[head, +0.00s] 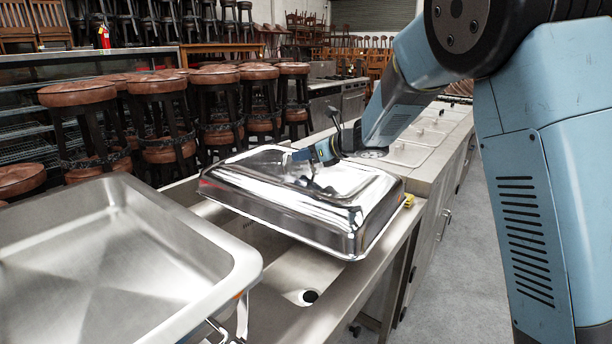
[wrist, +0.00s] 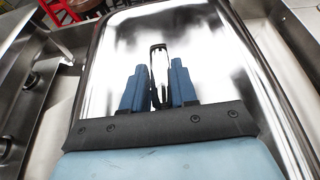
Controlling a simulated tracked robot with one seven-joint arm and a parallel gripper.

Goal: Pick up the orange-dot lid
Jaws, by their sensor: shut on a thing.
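A shiny rectangular metal lid (head: 300,208) shows in the middle of the head view, above the sink basin and slightly tilted. I cannot make out an orange dot on it. My gripper (head: 318,164) is at the handle on top of the lid. In the wrist view the blue fingers of my gripper (wrist: 158,92) are on either side of the upright loop handle, shut on it, with the lid (wrist: 225,60) filling most of the picture below. Whether the lid's edges touch the sink rim is unclear.
A large open steel pan (head: 90,260) stands at the left front, close to the lid. The sink drain (head: 302,297) shows below. A small yellow thing (head: 408,200) is by the lid's right corner. Stools (head: 160,120) stand behind; the grey floor (head: 465,270) is clear at right.

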